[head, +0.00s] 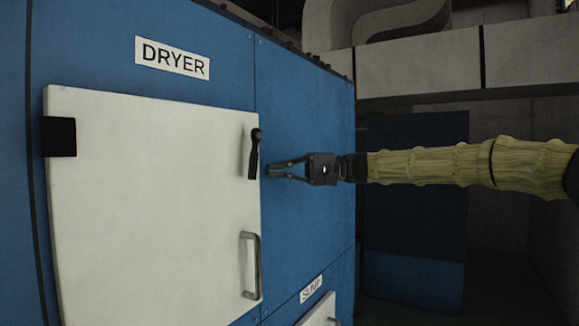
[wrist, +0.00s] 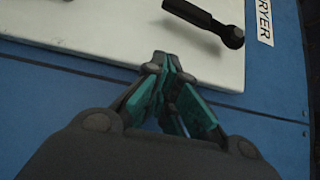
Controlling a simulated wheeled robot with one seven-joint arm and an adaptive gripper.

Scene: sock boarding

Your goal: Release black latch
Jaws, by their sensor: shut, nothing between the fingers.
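The black latch (head: 254,153) is a short lever with a round knob-like pivot at its upper end. It sits on the right edge of the white dryer door (head: 150,200) and hangs nearly straight down. In the wrist view the latch (wrist: 203,18) lies at the top, beyond the fingertips. My gripper (head: 268,168) is shut and empty, just right of the latch's lower end in the head view. In the wrist view my gripper (wrist: 160,65) has its tips by the door's edge, apart from the latch.
A grey handle (head: 250,265) is lower on the door. A black hinge (head: 58,137) is at its left. The DRYER sign (head: 172,57) is above, and a SUMP sign (head: 311,289) with another white panel is at lower right.

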